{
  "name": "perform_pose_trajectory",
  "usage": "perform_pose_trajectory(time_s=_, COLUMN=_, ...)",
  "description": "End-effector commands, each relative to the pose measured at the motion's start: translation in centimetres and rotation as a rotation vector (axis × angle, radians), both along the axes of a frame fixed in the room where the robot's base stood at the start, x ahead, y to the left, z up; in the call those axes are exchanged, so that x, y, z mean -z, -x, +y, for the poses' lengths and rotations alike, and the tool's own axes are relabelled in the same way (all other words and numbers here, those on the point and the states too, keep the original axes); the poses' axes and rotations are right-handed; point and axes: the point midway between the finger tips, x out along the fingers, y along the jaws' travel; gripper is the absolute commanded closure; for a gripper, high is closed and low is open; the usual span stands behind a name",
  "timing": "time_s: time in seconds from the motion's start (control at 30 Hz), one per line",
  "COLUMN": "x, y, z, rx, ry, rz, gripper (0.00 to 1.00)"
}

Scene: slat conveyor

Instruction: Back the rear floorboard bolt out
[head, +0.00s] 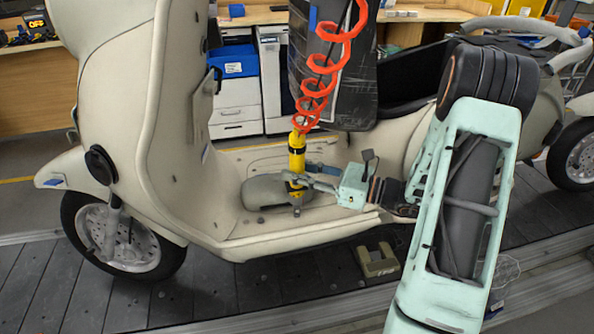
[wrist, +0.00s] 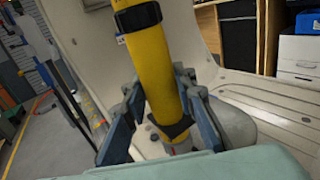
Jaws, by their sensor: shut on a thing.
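A yellow and black cylindrical driver (head: 296,160) hangs from a red coiled hose and stands nearly upright over the scooter's cream floorboard (head: 240,229). My gripper (head: 300,182) is shut around its lower body. In the wrist view the driver (wrist: 152,62) runs between both fingers of my gripper (wrist: 160,92), slightly tilted. Its lower end is at or just above the floorboard, beside a grey rounded lump (head: 262,192); whether it touches cannot be told. The rear floorboard bolt cannot be made out; the driver's end and my fingers cover that spot.
The scooter's front shield (head: 120,110) rises at the left and a dark panel (head: 340,75) stands behind the hose. The red hose (head: 318,70) hangs close above my gripper. A small olive block (head: 378,260) lies on the dark slats (head: 210,290) in front.

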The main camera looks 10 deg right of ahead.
Motion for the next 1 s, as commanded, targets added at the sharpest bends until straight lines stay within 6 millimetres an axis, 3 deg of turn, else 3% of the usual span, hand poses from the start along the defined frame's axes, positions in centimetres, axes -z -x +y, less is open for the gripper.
perform_pose_trajectory(time_s=1.0, x=0.40, y=0.11, z=0.02, rx=0.000, ry=0.000, rz=0.009, gripper=1.00)
